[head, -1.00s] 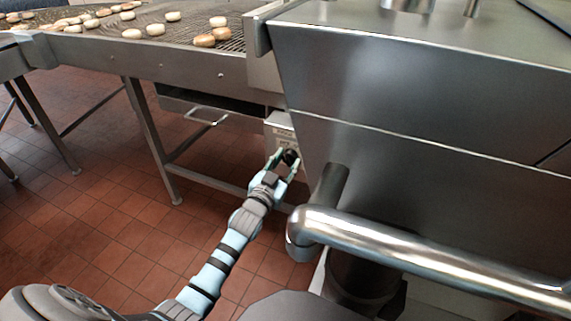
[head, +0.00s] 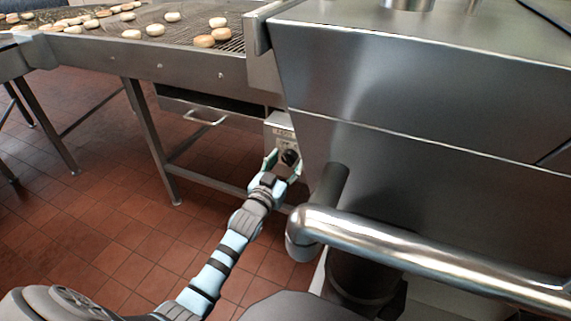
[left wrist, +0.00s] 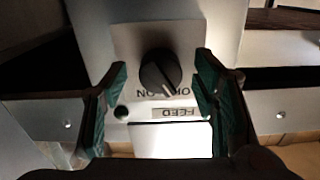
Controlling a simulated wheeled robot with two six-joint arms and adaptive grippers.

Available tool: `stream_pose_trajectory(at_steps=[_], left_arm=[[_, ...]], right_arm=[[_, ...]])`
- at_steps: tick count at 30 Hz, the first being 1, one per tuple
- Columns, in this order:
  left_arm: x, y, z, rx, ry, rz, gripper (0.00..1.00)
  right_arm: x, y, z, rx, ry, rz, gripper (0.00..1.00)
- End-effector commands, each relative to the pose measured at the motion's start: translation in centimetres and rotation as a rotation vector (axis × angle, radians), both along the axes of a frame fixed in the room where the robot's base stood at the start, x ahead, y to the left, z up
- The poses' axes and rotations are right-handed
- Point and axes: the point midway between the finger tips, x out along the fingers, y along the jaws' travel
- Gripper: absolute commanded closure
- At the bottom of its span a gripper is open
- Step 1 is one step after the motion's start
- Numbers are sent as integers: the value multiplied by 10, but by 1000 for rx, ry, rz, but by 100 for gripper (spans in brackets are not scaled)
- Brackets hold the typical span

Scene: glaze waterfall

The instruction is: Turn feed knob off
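The black feed knob (head: 290,157) sits on a small grey control box (head: 279,126) under the conveyor's end. In the left wrist view the knob (left wrist: 160,72) is close, with a pale pointer line slanting to the lower right. The ON/OFF lettering and the FEED label (left wrist: 176,112) appear upside down there. My left gripper (head: 284,166) is at the knob. In the left wrist view its two green-padded fingers (left wrist: 161,66) are apart, one on each side of the knob, with visible gaps between pads and knob. My right gripper is not in view.
The conveyor (head: 190,60) carries several doughnuts above the box. A drawer handle (head: 205,119) is to the left. A large steel housing (head: 420,100) stands close on the right, with a thick tubular rail (head: 420,255) in front. Open tiled floor (head: 110,240) lies at left.

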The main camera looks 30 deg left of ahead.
Motion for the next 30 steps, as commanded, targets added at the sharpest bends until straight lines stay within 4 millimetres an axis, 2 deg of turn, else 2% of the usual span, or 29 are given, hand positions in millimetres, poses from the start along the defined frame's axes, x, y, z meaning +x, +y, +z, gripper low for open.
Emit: stream_pose_trajectory(at_steps=[6, 9, 11, 18, 21, 25, 30], left_arm=[[0, 0, 1, 1, -2, 0, 46], [-7, 0, 0, 2, -1, 0, 46], [-17, -1, 0, 3, -1, -1, 46], [-82, -5, 0, 4, 0, -1, 46], [-104, -6, 0, 2, 1, -1, 46], [-118, -7, 0, 0, -1, -1, 46], [-120, -7, 1, 1, -2, 0, 46]], right_arm=[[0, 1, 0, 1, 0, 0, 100], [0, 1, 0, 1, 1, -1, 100], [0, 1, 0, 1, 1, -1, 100], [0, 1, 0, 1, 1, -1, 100], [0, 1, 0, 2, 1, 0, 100], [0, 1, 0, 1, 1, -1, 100], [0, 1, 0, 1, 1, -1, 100]])
